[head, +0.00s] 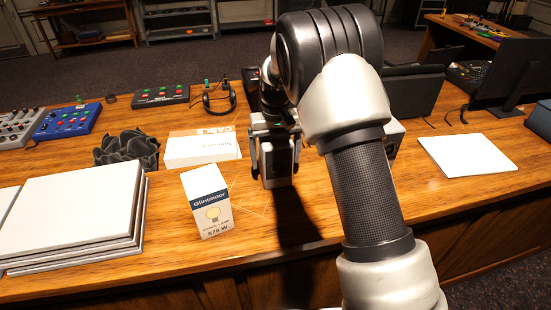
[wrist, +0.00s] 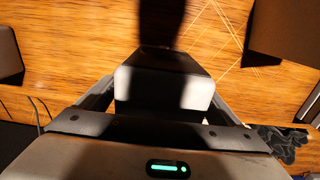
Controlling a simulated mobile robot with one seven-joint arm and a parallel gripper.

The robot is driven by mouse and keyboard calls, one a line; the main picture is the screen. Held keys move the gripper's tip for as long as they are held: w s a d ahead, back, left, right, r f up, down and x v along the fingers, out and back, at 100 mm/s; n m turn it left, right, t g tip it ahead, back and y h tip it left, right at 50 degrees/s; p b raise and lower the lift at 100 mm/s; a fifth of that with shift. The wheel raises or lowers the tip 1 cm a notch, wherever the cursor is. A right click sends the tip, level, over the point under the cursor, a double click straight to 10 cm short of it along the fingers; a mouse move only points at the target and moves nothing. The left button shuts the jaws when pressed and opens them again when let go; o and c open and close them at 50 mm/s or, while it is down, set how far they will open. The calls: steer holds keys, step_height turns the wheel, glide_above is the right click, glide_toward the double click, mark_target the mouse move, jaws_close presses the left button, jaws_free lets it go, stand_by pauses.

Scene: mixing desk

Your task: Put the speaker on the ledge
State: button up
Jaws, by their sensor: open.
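A small dark box-shaped speaker (head: 277,160) with a grey front stands upright on the wooden desk, near the middle in the head view. My gripper (head: 276,150) is over it from above, with one finger on each side. In the wrist view the speaker's top (wrist: 165,88) lies between the two open fingers (wrist: 163,100), partly in shadow. I cannot tell whether the fingers touch its sides. A second grey-sided box (head: 396,136), perhaps another speaker, is mostly hidden behind my arm. I cannot make out the ledge for certain.
A Glintmoor bulb box (head: 207,203) stands close to the left of the speaker. White paper (head: 467,155) lies right. The desk's front strip (head: 270,235) is clear.

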mark_target(275, 138)
step_height(275, 138, up, 11)
steer(key=shift+f, duration=0.15)
steer(key=shift+s+d+r, duration=0.1)
steer(key=shift+d+r, duration=0.05)
steer(key=shift+r, duration=0.45)
steer(key=s+d+r+m+t, duration=0.1)
steer(key=s+d+r, duration=0.3)
steer(key=s+r, duration=0.25)
steer(key=s+d+r+t, duration=0.2)
steer(key=s+d+r, duration=0.25)
steer(key=s, duration=0.35)
steer(key=s+d+f+m+t, duration=0.1)
steer(key=s+d+f+t, duration=0.1)
steer(key=s, duration=1.4)
steer(key=shift+s+d+t, duration=0.3)
steer(key=shift+s+d, duration=0.1)
steer(key=shift+d, duration=0.25)
